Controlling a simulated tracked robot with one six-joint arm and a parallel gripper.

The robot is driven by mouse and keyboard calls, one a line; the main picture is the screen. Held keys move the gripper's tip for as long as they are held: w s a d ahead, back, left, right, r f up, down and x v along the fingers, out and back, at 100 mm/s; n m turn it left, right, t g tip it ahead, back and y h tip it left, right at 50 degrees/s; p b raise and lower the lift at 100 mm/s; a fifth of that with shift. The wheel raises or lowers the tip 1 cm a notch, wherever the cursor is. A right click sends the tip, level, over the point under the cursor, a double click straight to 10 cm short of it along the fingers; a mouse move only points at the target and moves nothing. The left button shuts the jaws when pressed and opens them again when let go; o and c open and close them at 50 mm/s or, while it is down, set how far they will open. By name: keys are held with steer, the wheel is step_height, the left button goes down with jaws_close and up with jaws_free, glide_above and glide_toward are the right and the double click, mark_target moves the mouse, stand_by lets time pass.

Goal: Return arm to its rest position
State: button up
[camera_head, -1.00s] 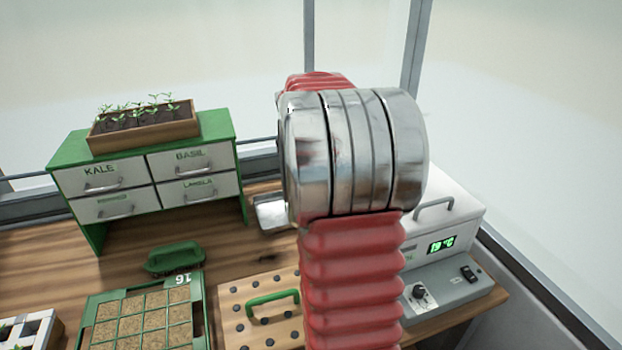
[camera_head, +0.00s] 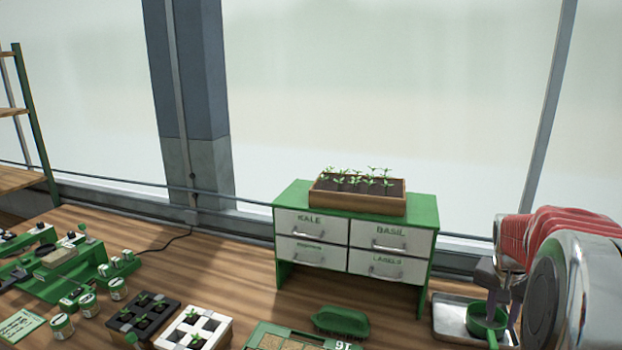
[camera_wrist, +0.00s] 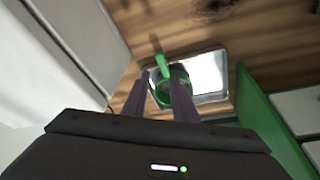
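My arm shows at the right edge of the head view, with red ribbed sleeves and a metal joint. My gripper (camera_head: 500,298) points down over the small metal tray (camera_head: 448,325). Its two dark fingers also show in the wrist view (camera_wrist: 161,80), apart from each other. A green scoop or cup (camera_head: 485,322) is at the tray below the fingers. In the wrist view the green scoop (camera_wrist: 160,64) shows between and beyond the fingertips; I see no clear grip on it.
A green drawer cabinet (camera_head: 432,262) with white labelled drawers stands left of the gripper and carries a wooden seedling box (camera_head: 372,203). A green brush (camera_head: 341,321) lies in front. Pots and a green stand (camera_head: 50,305) fill the left bench. The air above the bench is open.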

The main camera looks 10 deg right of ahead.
steer(key=s+a+r+n+t+y, duration=0.1)
steer(key=s+a+r+n, duration=0.1)
steer(key=a, duration=1)
steer(key=s+a+r+n+t+y, duration=0.1)
steer(key=s+a+n, duration=0.4)
steer(key=a, duration=0.8)
steer(key=s+a+r+n+t+y, duration=0.1)
steer(key=s+a+r+n+t, duration=0.1)
steer(key=s+a, duration=0.5)
steer(key=shift+a+r+n, duration=0.55)
steer(key=shift+a+n, duration=0.65)
steer(key=shift+a, duration=1.8)
